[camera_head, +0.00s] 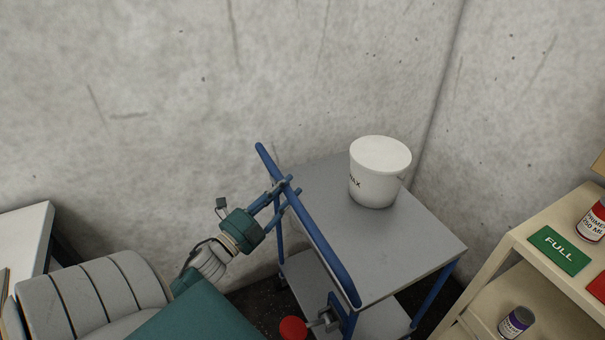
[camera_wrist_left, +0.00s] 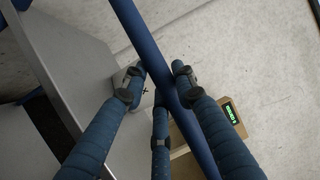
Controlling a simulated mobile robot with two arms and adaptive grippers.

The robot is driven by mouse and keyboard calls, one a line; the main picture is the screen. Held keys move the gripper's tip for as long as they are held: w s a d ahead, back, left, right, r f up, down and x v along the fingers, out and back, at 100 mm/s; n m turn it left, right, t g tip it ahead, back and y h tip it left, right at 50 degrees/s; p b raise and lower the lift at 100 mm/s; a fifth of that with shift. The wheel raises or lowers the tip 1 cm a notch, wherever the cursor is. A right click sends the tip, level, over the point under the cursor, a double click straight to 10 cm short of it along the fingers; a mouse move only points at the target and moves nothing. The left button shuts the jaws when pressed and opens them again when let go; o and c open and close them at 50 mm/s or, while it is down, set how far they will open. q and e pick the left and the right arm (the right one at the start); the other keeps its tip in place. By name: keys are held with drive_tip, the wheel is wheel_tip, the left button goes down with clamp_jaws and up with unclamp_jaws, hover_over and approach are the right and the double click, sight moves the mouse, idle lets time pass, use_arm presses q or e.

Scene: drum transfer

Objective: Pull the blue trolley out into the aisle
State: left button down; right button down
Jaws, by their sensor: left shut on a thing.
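The blue trolley (camera_head: 405,250) has a grey top deck, a lower shelf and blue legs, and stands against the concrete wall. Its blue push bar (camera_head: 325,245) runs along the left side of the deck. My left gripper (camera_head: 284,190) is shut on this bar near its far end. In the left wrist view the bar (camera_wrist_left: 128,22) passes between the fingers (camera_wrist_left: 158,78). My right gripper is not in view.
A cream shelf unit (camera_head: 497,262) with a green FULL card (camera_head: 559,250) and tins stands close on the right. Concrete walls (camera_head: 300,80) close off the back. A red round part (camera_head: 293,328) sits low by the trolley's near end. A white-topped table (camera_head: 22,238) is at left.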

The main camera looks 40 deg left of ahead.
use_arm(q)
drive_tip(key=shift+s+a+f, duration=0.1)
drive_tip(key=shift+s+a, duration=0.1)
drive_tip(key=shift+s, duration=0.25)
drive_tip(key=shift+s+a, duration=0.15)
drive_tip(key=shift+s, duration=0.3)
drive_tip(key=c, duration=1.4)
unclamp_jaws()
drive_tip(key=shift+s, duration=0.1)
drive_tip(key=shift+o, duration=0.2)
drive_tip(key=shift+s+a, duration=0.1)
drive_tip(key=s+f, duration=0.2)
drive_tip(key=s, duration=1)
